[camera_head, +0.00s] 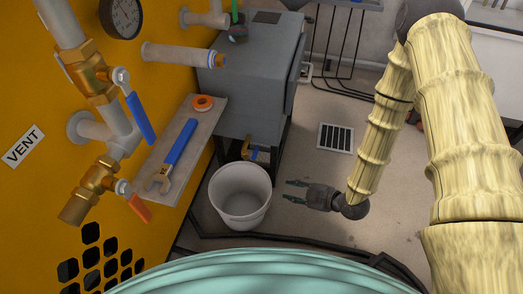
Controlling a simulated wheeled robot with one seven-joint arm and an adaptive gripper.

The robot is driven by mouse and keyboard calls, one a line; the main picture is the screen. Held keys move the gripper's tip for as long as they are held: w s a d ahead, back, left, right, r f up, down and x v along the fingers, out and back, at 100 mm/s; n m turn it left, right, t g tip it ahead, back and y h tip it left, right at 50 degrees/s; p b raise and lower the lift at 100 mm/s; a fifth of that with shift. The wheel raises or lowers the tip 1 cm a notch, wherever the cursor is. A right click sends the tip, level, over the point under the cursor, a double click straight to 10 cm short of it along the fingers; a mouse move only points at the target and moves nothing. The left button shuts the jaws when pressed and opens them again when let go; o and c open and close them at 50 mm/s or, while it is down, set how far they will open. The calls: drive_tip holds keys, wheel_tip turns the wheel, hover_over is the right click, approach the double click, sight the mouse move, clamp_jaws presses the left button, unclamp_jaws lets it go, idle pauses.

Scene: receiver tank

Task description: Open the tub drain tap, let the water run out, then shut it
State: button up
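A small brass tap (248,151) with a blue part sits low on the grey box-like tub (252,75), just above and behind a white bucket (240,197). The tap is small in the picture, and I cannot tell how its handle is set. The bucket stands on the floor, and I see no water in it. My gripper (289,190) is to the right of the bucket, below and right of the tap. Its two fingers point left and are spread apart, with nothing between them. It touches neither the tap nor the bucket.
On the yellow panel (40,95) at left are brass valves with a blue lever (141,119) and an orange lever (141,208). A shelf (190,150) holds a wrench (178,150) and an orange tape roll (203,102). A floor grate (335,138) lies right. Dark pipe runs along the floor.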

wheel_tip(320, 180, up, 8)
drive_tip(key=w+a+n+y+p, duration=0.25)
drive_tip(key=n+y, duration=0.25)
drive_tip(key=n, duration=0.3)
drive_tip(key=n+g+y+p, duration=0.2)
drive_tip(key=n+y, duration=0.1)
drive_tip(key=n, duration=0.4)
approach(255, 152)
drive_tip(key=s+b+x, duration=0.1)
drive_tip(key=b+x, duration=0.3)
drive_tip(key=x, duration=0.3)
drive_tip(key=shift+a+f+b, duration=0.3)
drive_tip(key=shift+a+b, duration=0.1)
drive_tip(key=shift+a, duration=0.1)
drive_tip(key=shift+c, duration=0.4)
clamp_jaws()
